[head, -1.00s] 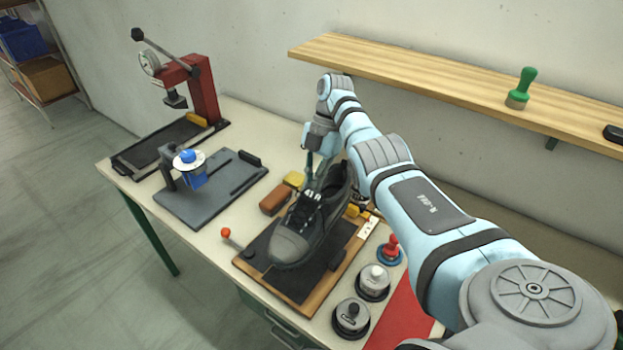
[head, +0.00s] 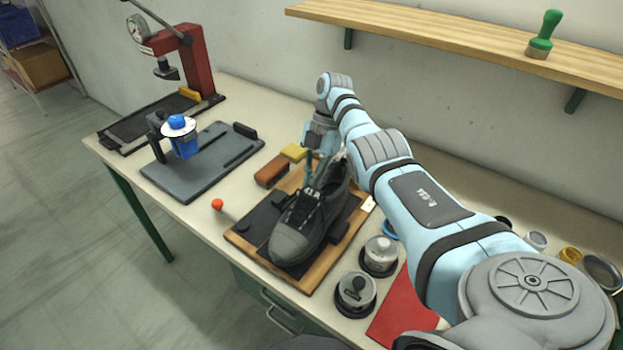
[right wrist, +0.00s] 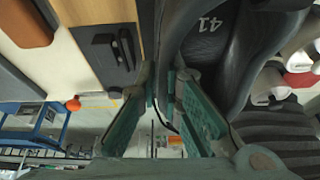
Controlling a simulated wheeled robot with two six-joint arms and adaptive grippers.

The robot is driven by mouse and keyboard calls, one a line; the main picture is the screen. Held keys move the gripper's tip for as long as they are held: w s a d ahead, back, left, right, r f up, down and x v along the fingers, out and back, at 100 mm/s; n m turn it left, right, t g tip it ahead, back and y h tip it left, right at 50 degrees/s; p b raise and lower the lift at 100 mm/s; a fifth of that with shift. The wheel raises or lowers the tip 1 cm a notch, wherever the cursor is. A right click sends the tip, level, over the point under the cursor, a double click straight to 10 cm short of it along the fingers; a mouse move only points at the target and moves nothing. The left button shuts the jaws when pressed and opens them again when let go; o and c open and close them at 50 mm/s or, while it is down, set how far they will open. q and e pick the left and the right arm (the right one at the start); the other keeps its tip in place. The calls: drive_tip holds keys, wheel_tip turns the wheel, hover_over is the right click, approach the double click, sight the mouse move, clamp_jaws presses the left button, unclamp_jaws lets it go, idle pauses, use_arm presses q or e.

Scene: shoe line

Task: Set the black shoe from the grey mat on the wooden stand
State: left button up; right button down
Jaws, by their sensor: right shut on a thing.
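The black shoe (head: 305,222) is over the wooden stand (head: 343,247), its toe toward the front of the bench. The stand is a wooden board with a dark pad on top. I cannot tell whether the sole touches it. My right gripper (head: 322,172) is shut on the shoe near its upper opening; the arm hides part of the heel. In the right wrist view, the gripper fingers (right wrist: 162,85) pinch the shoe's dark edge, and the shoe (right wrist: 225,60) shows a "41" inside. A dark ribbed surface (right wrist: 285,130) lies at the lower right there. My left gripper is not in view.
Brown and yellow blocks (head: 271,173) sit behind the stand. An orange-knobbed lever (head: 217,204) is at its left. Round tins (head: 355,294) and a red sheet (head: 400,312) lie right. A grey fixture (head: 205,170) and red press (head: 197,65) stand left; a shelf (head: 450,45) overhangs.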

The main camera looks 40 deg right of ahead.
drive_tip(key=shift+f+b, duration=0.3)
drive_tip(key=shift+f, duration=0.1)
drive_tip(key=c, duration=1.7)
unclamp_jaws()
drive_tip(key=shift+o, duration=0.2)
